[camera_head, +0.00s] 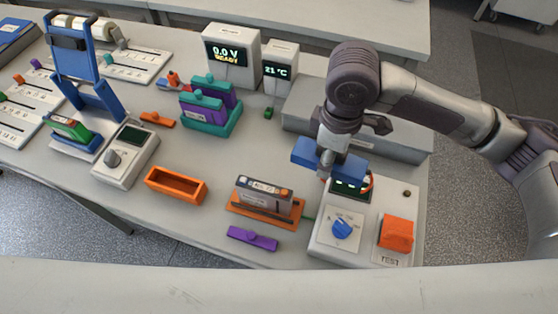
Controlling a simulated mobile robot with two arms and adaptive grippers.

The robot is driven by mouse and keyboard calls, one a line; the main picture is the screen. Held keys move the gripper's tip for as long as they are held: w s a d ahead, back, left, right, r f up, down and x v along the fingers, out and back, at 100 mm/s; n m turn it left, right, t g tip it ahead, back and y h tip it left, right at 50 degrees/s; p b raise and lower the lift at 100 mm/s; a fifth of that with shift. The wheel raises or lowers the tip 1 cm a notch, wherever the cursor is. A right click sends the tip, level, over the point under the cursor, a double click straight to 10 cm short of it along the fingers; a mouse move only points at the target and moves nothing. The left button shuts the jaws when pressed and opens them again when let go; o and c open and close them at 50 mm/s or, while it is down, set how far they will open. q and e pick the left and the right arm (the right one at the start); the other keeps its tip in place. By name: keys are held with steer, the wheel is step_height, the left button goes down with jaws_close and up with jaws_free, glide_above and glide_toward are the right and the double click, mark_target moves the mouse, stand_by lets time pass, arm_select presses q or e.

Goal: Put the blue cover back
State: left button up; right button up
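The blue cover (350,163) is a flat blue piece in the head view, right of centre. My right gripper (326,163) points down with its fingers at the cover and appears shut on it. The cover seems held above the back of the white test unit (322,232), partly in front of its dark display. A grey battery block (264,196) stands in an orange holder (292,220) to the left of the test unit, with its top uncovered. The far finger is hidden by the cover. My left gripper is not in view.
The test unit has a blue knob (343,229) and an orange block (396,233). A long grey box (405,143) lies behind my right gripper. A purple piece (252,238) and an orange tray (190,193) lie near the front edge.

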steer(key=shift+s+a+f+n, duration=0.2)
steer(key=shift+a+f+n, duration=0.1)
steer(key=shift+a+n, duration=0.2)
steer(key=shift+a+f, duration=0.15)
steer(key=shift+a, duration=0.15)
steer(key=p, duration=0.2)
glide_above(281, 165)
step_height(281, 165, down, 6)
steer(key=shift+f, duration=0.2)
step_height(281, 165, down, 4)
steer(key=shift+r+p, duration=0.2)
steer(key=shift+p, duration=0.2)
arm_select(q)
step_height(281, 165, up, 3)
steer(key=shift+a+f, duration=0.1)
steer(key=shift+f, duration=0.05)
arm_select(e)
steer(key=shift+f, duration=0.3)
steer(key=shift+f, duration=0.15)
steer(key=o, duration=1.2)
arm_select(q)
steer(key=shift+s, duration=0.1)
arm_select(e)
steer(key=shift+o, duration=0.3)
